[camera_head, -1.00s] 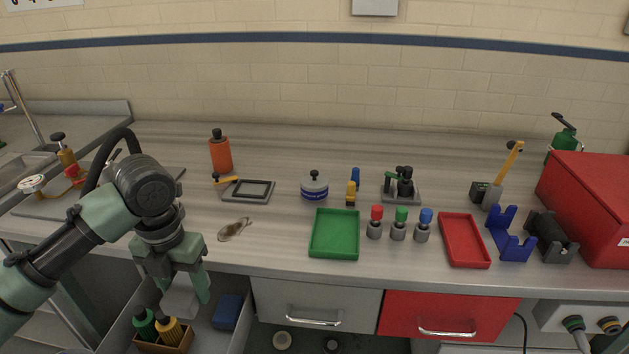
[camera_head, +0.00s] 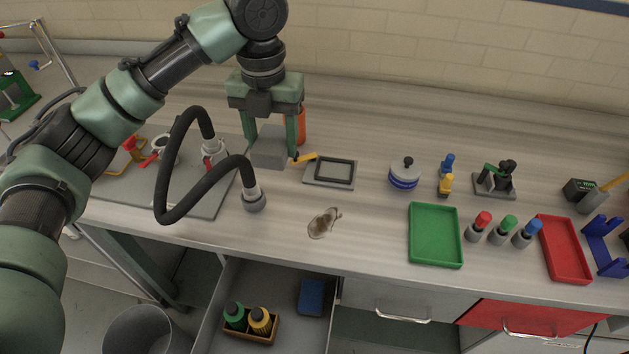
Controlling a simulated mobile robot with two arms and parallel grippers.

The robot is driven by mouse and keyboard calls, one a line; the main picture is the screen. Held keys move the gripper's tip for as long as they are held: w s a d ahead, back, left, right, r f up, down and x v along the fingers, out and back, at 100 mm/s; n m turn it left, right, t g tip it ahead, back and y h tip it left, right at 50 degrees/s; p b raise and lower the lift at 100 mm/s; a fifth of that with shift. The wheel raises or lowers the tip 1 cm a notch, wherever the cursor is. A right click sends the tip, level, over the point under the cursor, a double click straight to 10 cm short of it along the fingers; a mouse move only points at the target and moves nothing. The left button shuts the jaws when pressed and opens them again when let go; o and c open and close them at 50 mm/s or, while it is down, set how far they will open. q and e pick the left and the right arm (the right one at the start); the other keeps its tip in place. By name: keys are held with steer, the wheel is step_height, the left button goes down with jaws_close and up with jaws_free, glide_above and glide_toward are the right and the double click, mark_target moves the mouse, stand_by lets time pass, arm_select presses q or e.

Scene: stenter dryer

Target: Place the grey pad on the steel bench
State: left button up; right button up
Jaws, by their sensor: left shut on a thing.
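The grey pad (camera_head: 270,149) is between the fingers of my left gripper (camera_head: 270,136), which is shut on it. The pad is at the back left of the steel bench (camera_head: 365,130), in front of the orange bottle. I cannot tell whether its underside touches the bench top. The gripper points down, and its fingers cover part of the pad's sides. My right gripper is not in view.
An orange bottle (camera_head: 301,125) stands just behind the pad. A dark frame (camera_head: 330,172) lies to its right, and a black hose (camera_head: 172,190) loops at its left. A murky spill (camera_head: 323,223) lies in front. An open drawer (camera_head: 290,271) holds bottles and a blue block (camera_head: 311,297).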

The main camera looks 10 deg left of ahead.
arm_select(q)
step_height(320, 180, down, 6)
steer(key=p, duration=0.2)
glide_above(282, 216)
step_height(282, 216, down, 10)
step_height(282, 216, down, 4)
steer(key=shift+s+r, duration=0.1)
steer(key=shift+r, duration=0.15)
steer(key=shift+f, duration=0.2)
steer(key=o, duration=1.1)
steer(key=shift+f, duration=0.1)
steer(key=shift+c, duration=0.2)
